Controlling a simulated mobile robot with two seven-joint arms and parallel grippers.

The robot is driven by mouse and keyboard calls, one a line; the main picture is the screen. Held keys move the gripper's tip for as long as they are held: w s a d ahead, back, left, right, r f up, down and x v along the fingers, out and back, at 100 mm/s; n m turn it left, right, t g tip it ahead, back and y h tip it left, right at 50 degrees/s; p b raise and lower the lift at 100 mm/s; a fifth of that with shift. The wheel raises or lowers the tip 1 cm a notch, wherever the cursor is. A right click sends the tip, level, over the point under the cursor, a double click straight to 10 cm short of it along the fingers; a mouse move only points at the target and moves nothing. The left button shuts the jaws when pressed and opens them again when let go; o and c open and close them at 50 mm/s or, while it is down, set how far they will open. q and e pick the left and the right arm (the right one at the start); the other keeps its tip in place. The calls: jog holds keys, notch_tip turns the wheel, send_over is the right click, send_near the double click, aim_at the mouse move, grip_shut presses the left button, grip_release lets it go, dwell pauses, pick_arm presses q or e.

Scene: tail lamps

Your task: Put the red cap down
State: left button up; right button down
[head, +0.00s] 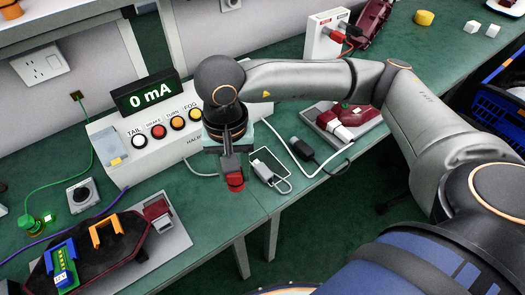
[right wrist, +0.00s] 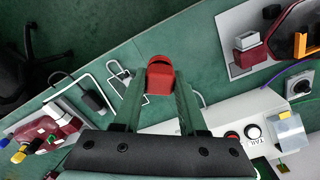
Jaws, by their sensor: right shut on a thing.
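The red cap (head: 235,182) is at the fingertips of my right gripper (head: 234,170), near the front edge of the green bench in the head view. In the right wrist view the red cap (right wrist: 160,78) sits between the two green fingers of my right gripper (right wrist: 160,88), which is shut on it. The bench top lies behind the cap. I cannot tell whether the cap touches the bench. My left gripper is not in view.
A white test box (head: 148,138) with several buttons and a "0 mA" display (head: 148,93) stands behind the gripper. A lamp on a plate (head: 160,215) lies to the left.

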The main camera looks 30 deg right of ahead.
jog(key=s+a+f+m, duration=0.1)
jog(key=s+a+m, duration=0.5)
jog(key=a+m, duration=0.7)
jog(key=w+d+f+m, duration=0.1)
jog(key=w+d+f, duration=0.2)
jog(key=w+d+f+m, duration=0.1)
jog(key=w+d+f, duration=0.1)
jog(key=w+d, duration=0.1)
jog(key=w+d+f+m, duration=0.1)
jog(key=w+d+f, duration=0.2)
jog(key=w, duration=0.2)
jog(key=shift+d+f, duration=0.3)
jog(key=shift+d, duration=0.05)
jog(key=shift+w+d+f, duration=0.25)
jog(key=shift+w+f, duration=0.1)
jog(key=shift+f, duration=0.2)
notch_tip(320, 180, down, 3)
jog(key=shift+w+d+f+p, duration=0.1)
jog(key=shift+w+p, duration=0.05)
jog(key=shift+p, duration=0.2)
jog(key=shift+f, duration=0.1)
jog(key=shift+f, duration=0.1)
